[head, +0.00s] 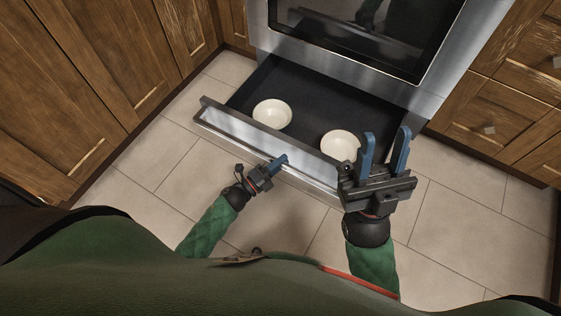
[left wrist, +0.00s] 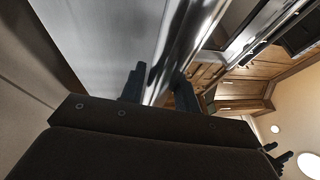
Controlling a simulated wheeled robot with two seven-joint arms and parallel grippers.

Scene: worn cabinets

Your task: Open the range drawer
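The range drawer (head: 265,143) is pulled well out from under the oven, and its dark inside shows. Its silver front faces me, with a bar handle along it; the handle (left wrist: 186,45) also shows in the left wrist view. My left gripper (head: 281,161) is at the middle of the drawer front. In the left wrist view its two fingers (left wrist: 159,88) sit on either side of the handle and look closed on it. My right gripper (head: 385,135) is open and empty, raised over the drawer's right front corner, which it partly hides.
The oven door (head: 340,45) above is shut. Worn wooden cabinets (head: 95,60) stand on both sides. Tiled floor (head: 450,215) is clear around the drawer.

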